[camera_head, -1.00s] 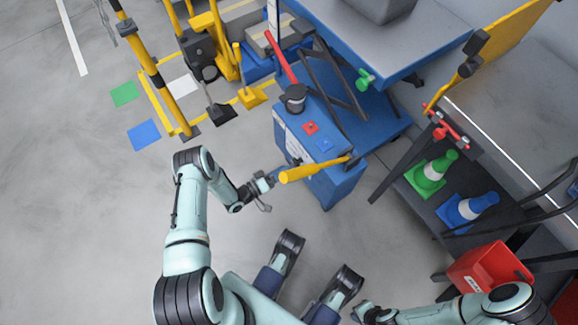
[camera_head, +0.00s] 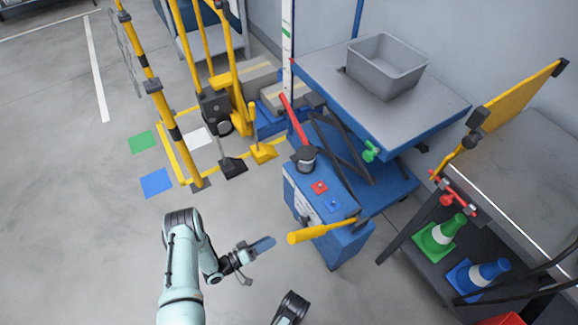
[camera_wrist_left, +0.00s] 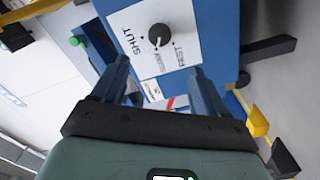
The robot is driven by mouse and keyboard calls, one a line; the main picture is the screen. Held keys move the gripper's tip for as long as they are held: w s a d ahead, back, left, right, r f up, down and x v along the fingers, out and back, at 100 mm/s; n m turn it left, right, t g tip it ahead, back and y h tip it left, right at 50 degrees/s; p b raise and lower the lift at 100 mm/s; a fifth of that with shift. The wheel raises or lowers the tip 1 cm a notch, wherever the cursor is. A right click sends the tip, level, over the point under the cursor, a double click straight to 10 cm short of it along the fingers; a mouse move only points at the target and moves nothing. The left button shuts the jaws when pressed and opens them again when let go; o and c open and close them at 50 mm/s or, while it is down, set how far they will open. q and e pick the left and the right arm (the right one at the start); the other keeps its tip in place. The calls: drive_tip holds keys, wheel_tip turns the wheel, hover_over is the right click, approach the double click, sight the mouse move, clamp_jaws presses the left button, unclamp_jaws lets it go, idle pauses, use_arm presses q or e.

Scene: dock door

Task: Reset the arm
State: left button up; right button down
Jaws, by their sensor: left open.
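My left gripper (camera_head: 256,248) is open and empty, left of the blue control cabinet (camera_head: 345,245). A gap of floor shows between its fingers and the yellow-handled lever (camera_head: 320,231) on the cabinet. In the left wrist view, my open fingers (camera_wrist_left: 160,78) point toward the cabinet's white dial panel (camera_wrist_left: 153,38), which has a black knob and the words SHUT and FAST. Nothing shows between the fingers but the panel behind.
A blue lift table (camera_head: 320,75) carries a grey bin (camera_head: 387,66). Yellow posts and scoops stand at upper left. The floor at left is clear, with green and blue squares.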

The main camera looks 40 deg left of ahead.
use_arm(q)
drive_tip(key=w+d+r+m+g+y+p, duration=0.1)
drive_tip(key=w+d+r+g+y+p, duration=0.2)
drive_tip(key=d+r+g+p, duration=0.45)
drive_tip(key=s+d+r+m+g+p, duration=0.1)
drive_tip(key=s+d+r+g+p, duration=0.4)
drive_tip(key=s+r+p, duration=0.3)
drive_tip(key=s+d+r+m+g+p, duration=0.1)
drive_tip(key=s+d+r+g+p, duration=0.4)
drive_tip(key=s+r+p, duration=0.3)
drive_tip(key=s+d+r, duration=0.1)
drive_tip(key=s+r, duration=0.1)
drive_tip(key=s, duration=0.2)
drive_tip(key=shift+s+d+r+m+p, duration=0.15)
drive_tip(key=shift+s+r+m+p, duration=0.05)
drive_tip(key=shift+m+p, duration=0.1)
use_arm(e)
drive_tip(key=s+a+r+y, duration=0.1)
drive_tip(key=a+r, duration=0.2)
drive_tip(key=r, duration=1)
drive_tip(key=s+a+r+n+g, duration=0.1)
drive_tip(key=s+a+r, duration=0.1)
drive_tip(key=r, duration=1.1)
drive_tip(key=shift+s+a+r+g+y, duration=0.3)
drive_tip(key=shift+a+r+y, duration=0.1)
drive_tip(key=shift+a, duration=0.25)
idle(1.7)
